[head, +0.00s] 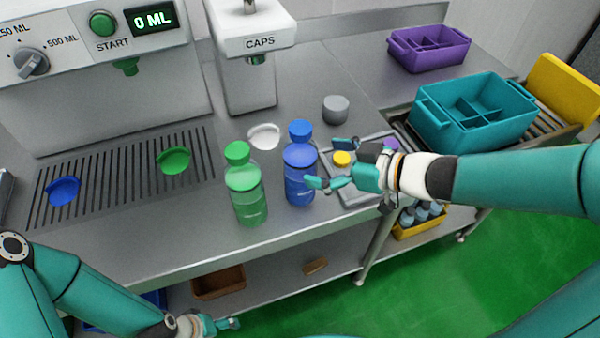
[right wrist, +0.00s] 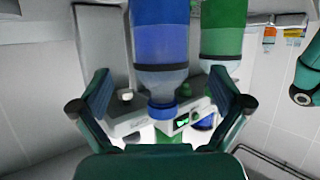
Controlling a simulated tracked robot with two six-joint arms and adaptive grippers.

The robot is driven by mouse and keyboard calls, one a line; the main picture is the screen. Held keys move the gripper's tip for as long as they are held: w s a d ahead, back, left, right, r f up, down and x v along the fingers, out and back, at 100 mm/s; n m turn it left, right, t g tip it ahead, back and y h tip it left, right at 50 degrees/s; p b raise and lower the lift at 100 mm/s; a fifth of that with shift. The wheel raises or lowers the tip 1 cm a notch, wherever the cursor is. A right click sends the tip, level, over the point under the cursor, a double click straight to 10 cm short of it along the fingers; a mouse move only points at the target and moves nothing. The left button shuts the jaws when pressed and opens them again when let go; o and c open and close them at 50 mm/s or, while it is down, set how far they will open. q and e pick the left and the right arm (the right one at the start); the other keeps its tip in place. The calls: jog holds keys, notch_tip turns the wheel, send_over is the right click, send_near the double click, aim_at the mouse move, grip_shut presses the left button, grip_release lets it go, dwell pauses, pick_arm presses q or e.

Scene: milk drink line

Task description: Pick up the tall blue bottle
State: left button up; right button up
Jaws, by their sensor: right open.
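The tall blue bottle (head: 299,178) stands upright on the steel counter, with a blue cap on top. My right gripper (head: 329,163) is open at its right side, one finger by the bottle's front right and the other behind to the right. In the right wrist view the blue bottle (right wrist: 160,40) appears upside down ahead of the spread fingers, roughly between them. I cannot tell whether a finger touches it. A green bottle (head: 247,195) stands close on its left. My left gripper (head: 222,324) hangs low at bottom left, below the counter edge; its jaw opening is unclear.
A grey cylinder (head: 336,109) and a white lid (head: 264,137) sit behind. The caps dispenser (head: 250,75) stands at the back. A teal crate (head: 475,135) is at right.

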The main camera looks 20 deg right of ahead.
aim_at(302, 156)
jog(key=shift+b+x, duration=0.7)
jog(key=shift+x, duration=2.05)
jog(key=shift+r, duration=0.15)
jog(key=c, duration=1.8)
jog(key=shift+r, duration=0.1)
jog(key=shift+c, duration=0.4)
jog(key=shift+r, duration=0.1)
